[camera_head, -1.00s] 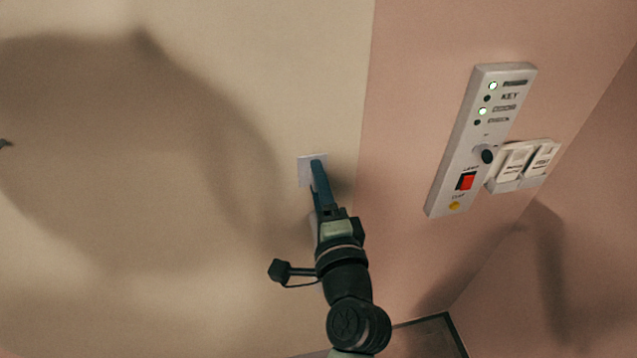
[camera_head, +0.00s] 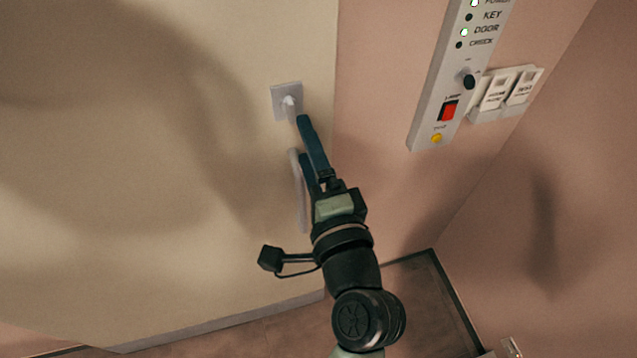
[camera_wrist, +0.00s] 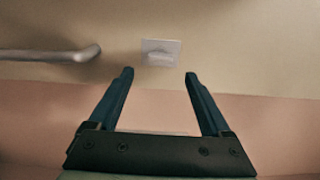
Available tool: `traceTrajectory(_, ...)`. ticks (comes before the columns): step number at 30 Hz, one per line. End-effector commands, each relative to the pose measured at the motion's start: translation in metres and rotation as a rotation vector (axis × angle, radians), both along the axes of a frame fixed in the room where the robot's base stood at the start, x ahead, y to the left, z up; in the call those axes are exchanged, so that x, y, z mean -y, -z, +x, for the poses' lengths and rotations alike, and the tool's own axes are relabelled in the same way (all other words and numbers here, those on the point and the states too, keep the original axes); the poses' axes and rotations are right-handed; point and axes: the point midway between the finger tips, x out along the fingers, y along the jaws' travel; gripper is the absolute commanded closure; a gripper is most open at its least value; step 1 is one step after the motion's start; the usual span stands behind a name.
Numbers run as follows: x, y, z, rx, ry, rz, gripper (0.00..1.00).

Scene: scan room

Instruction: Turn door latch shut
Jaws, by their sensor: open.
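The door latch (camera_head: 287,103) is a small pale square plate with a light turn piece, on the beige door (camera_head: 130,230). The turn piece seems to point down in the head view, its lower part close to my fingers. My gripper (camera_head: 304,138) is just below and right of the plate, fingers apart and nothing between them. In the wrist view the latch (camera_wrist: 161,52) lies ahead of my open gripper (camera_wrist: 158,75), roughly centred between the fingertips. Whether a finger touches it, I cannot tell.
A long pale door handle (camera_head: 299,195) stands below the latch, close beside my fingers; it also shows at left in the wrist view (camera_wrist: 50,54). A control panel (camera_head: 455,75) and white switches (camera_head: 505,94) are on the pink wall (camera_head: 385,150) to the right.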

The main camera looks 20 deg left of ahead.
Motion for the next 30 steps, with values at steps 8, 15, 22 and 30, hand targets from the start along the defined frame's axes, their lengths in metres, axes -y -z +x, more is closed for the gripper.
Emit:
traceTrajectory(8,0.027,0.003,-0.038,-0.001,0.003,0.001,0.18)
traceTrajectory(15,0.032,0.0,-0.047,-0.001,-0.001,0.001,0.18)
traceTrajectory(22,0.032,0.0,-0.047,-0.001,0.0,0.001,0.18)
traceTrajectory(30,0.032,-0.002,-0.045,0.009,0.003,-0.008,0.18)
